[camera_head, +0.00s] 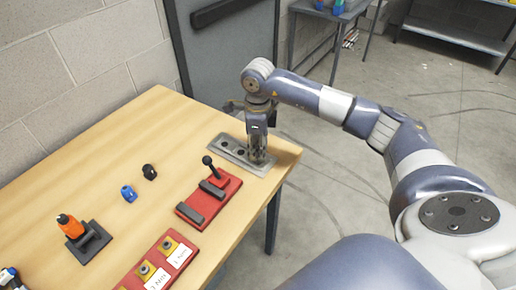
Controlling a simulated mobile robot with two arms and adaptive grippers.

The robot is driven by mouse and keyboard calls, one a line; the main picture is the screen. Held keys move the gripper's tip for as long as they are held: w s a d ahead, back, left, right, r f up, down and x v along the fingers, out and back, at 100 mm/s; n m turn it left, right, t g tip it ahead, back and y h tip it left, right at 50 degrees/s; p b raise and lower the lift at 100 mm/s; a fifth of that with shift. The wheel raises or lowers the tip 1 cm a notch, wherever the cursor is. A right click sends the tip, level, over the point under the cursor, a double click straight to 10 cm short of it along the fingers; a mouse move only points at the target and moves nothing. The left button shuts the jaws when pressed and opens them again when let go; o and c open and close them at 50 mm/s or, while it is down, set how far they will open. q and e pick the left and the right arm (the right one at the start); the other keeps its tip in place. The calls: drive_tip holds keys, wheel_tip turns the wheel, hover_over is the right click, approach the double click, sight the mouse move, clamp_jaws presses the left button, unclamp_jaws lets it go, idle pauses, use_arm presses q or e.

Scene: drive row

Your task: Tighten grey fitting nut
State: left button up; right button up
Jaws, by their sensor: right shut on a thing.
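My right gripper (258,156) points straight down at the right end of a grey metal plate (228,158) near the table's far right corner. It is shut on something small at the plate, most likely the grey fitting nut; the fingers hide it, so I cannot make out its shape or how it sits. Dark round spots show on the plate to the left of the fingers. My left gripper is out of view.
The wooden table (110,155) also holds a red base with a black lever (208,200), a red board with labels (160,262), an orange-topped tool in a black stand (72,228), a blue piece (129,193) and a black piece (150,172).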

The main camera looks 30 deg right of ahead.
drive_tip(key=o, duration=1.1)
wheel_tip(320, 180, up, 12)
drive_tip(key=shift+f, duration=0.1)
